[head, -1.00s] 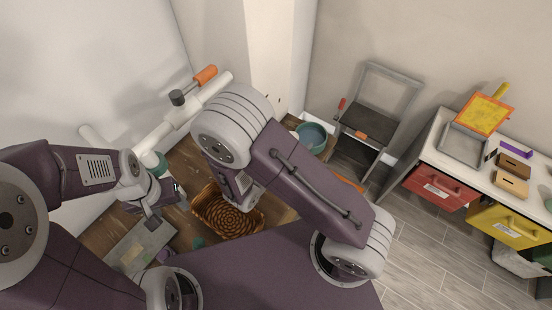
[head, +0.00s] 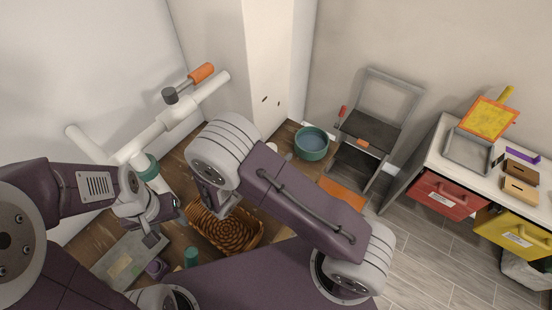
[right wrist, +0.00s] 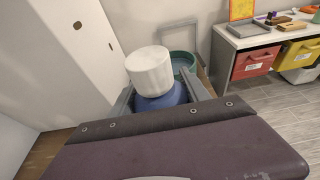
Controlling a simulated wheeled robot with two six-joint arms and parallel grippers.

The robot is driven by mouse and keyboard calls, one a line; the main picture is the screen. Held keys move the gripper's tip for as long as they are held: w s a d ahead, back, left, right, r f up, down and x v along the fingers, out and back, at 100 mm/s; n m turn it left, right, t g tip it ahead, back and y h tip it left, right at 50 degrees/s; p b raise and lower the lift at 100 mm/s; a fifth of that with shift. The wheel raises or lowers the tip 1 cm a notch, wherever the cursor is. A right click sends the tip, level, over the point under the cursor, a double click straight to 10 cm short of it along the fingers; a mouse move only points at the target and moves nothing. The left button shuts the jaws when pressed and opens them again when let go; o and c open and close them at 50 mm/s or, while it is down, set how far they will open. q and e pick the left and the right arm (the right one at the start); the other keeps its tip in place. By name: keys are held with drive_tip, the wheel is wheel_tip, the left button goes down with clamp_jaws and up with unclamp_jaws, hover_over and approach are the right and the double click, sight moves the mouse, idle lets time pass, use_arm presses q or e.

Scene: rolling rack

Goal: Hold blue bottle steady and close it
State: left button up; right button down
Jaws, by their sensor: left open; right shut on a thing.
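The blue bottle (right wrist: 160,102) is between my right gripper's fingers (right wrist: 158,90) in the right wrist view. A white cap-like cylinder (right wrist: 150,70) is at its far end, slightly tilted; I cannot tell whether it is fastened. My right gripper is shut on the blue body. My left gripper (head: 165,224) is open over the left part of the wooden surface, apart from the bottle.
A woven basket (head: 245,235), a grey board (head: 130,262) and a green cup (head: 191,257) are on the wooden surface (head: 176,168). A teal pot (head: 312,143) is at the back. A grey chair-like frame (head: 375,125) and a drawer cabinet (head: 440,165) stand to the right.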

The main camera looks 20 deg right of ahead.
drive_tip(key=shift+f, duration=0.25)
drive_tip(key=c, duration=0.5)
unclamp_jaws()
drive_tip(key=p+v, duration=0.2)
drive_tip(key=v, duration=0.4)
drive_tip(key=p+v, duration=0.2)
drive_tip(key=v, duration=0.4)
drive_tip(key=shift+r, duration=0.25)
